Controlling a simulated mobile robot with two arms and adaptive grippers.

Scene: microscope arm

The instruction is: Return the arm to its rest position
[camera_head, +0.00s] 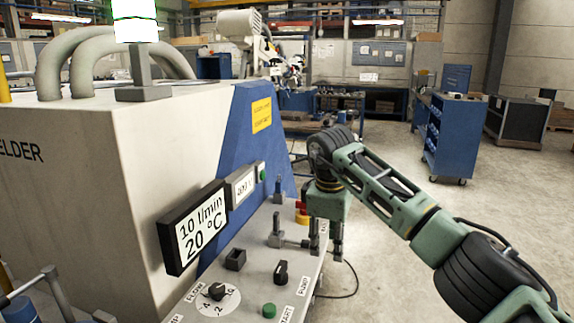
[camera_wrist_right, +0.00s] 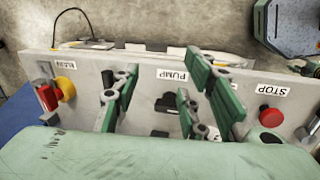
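My right arm (camera_head: 385,190) is green with black joints and reaches in from the right over the machine's control panel in the head view. Its right gripper (camera_head: 325,250) points down at the panel's right edge. In the wrist view the two green fingers of this gripper (camera_wrist_right: 163,97) stand wide apart, with nothing held between them. A black PUMP knob (camera_wrist_right: 168,103) shows on the panel beneath, between the fingers; whether they touch the panel is hard to tell. My left gripper is not in view.
The control panel carries a FLOW dial (camera_head: 217,292), a green START button (camera_head: 269,310), a red-yellow switch (camera_wrist_right: 65,87) and a red STOP button (camera_wrist_right: 271,117). A display (camera_head: 193,227) reads 10 l/min, 20 °C. A blue cabinet (camera_head: 452,140) stands behind; floor at right is open.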

